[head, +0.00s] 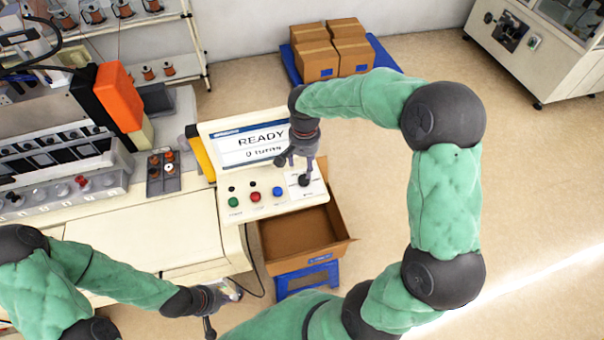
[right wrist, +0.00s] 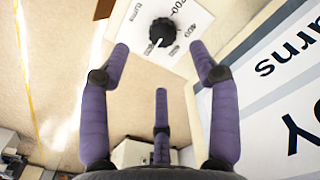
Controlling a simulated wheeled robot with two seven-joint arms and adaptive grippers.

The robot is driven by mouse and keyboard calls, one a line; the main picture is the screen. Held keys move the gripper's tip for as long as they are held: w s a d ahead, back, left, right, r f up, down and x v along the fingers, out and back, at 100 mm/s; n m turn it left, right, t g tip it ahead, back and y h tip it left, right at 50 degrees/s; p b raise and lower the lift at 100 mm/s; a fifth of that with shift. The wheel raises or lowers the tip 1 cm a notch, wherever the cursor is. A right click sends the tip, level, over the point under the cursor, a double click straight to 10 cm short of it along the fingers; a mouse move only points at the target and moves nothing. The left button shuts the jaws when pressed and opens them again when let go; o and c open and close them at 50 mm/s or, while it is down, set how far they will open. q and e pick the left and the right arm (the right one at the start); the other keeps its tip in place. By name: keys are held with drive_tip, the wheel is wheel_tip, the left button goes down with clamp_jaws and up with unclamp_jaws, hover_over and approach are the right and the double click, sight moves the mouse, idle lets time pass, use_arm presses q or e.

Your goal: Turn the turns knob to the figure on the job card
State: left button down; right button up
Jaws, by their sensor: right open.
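The black turns knob (right wrist: 163,31) sits on a white dial plate (right wrist: 188,20) with printed figures, partly cut off. Its white pointer mark faces the lower left in the right wrist view. In the head view the knob (head: 304,180) is at the right of the control panel (head: 262,207). My right gripper (right wrist: 160,50) is open, its fingers spread near the knob and not closed on it. The screen (head: 250,145) reads READY and 0 turns. My left gripper (head: 215,308) is low at the panel's left; its fingers are unclear. I cannot make out a job card.
Green (head: 233,202), red (head: 255,197) and blue (head: 278,191) buttons sit beside the knob. An open cardboard box (head: 300,262) stands below the panel. A tray of small parts (head: 163,178) lies left of the screen.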

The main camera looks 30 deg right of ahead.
sight(304, 179)
wheel_tip(304, 179, down, 9)
drive_tip(key=shift+w+r+p, duration=0.15)
drive_tip(key=shift+p, duration=0.2)
drive_tip(key=c, duration=1.1)
